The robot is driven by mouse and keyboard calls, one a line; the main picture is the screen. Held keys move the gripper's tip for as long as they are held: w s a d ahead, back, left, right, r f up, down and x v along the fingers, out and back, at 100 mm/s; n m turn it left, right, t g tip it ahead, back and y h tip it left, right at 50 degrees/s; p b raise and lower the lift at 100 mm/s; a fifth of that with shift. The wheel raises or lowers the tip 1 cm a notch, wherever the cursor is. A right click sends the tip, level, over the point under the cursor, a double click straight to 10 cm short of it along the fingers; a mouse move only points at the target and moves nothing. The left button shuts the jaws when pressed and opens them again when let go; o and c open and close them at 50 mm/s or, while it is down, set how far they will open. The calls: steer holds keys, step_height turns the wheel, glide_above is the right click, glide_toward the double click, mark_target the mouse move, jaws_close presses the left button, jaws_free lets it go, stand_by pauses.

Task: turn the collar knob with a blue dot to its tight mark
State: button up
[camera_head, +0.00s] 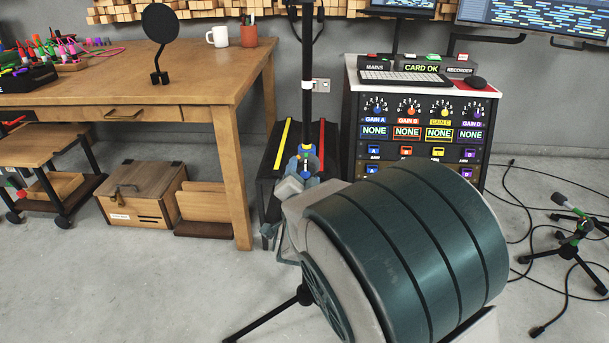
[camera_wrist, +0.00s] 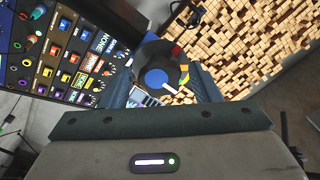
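The collar knob is a dark round knob (camera_wrist: 146,66) with a large blue dot (camera_wrist: 156,78) and a short white line pointing to the lower right. In the head view the collar (camera_head: 306,151) sits on a black upright pole (camera_head: 307,95). My gripper (camera_wrist: 163,88) faces the knob, one dark finger on each side. The fingers look apart, with the arc showing between knob and right finger. Contact is not clear.
A wooden table (camera_head: 160,75) stands on the left with a black round disc (camera_head: 160,24) on it. A rack with gain dials (camera_head: 420,130) stands right behind the pole. A small tripod (camera_head: 572,235) and cables lie on the right floor.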

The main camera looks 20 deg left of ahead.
steer(key=shift+s, duration=0.1)
steer(key=p+v, duration=0.3)
steer(key=v, duration=1)
steer(key=shift+s, duration=0.35)
steer(key=w+d+r+n+g+p, duration=0.2)
steer(key=d+r+g+p, duration=0.3)
steer(key=r+p, duration=0.45)
steer(key=w+d+r+n+g+p, duration=0.1)
steer(key=d+r+n+g+p, duration=0.15)
steer(key=d+r+p, duration=0.65)
steer(key=s+d+r+n+g+h+p, duration=0.1)
steer(key=s+d+r+g+h+p, duration=0.3)
steer(key=s+d+r+p, duration=1)
steer(key=d+r+g+p, duration=0.1)
steer(key=d+g+p, duration=0.2)
steer(key=shift+r+n, duration=0.15)
steer(key=shift+n, duration=0.2)
steer(key=c, duration=0.5)
steer(key=shift+a, duration=0.15)
steer(key=shift+c, duration=0.3)
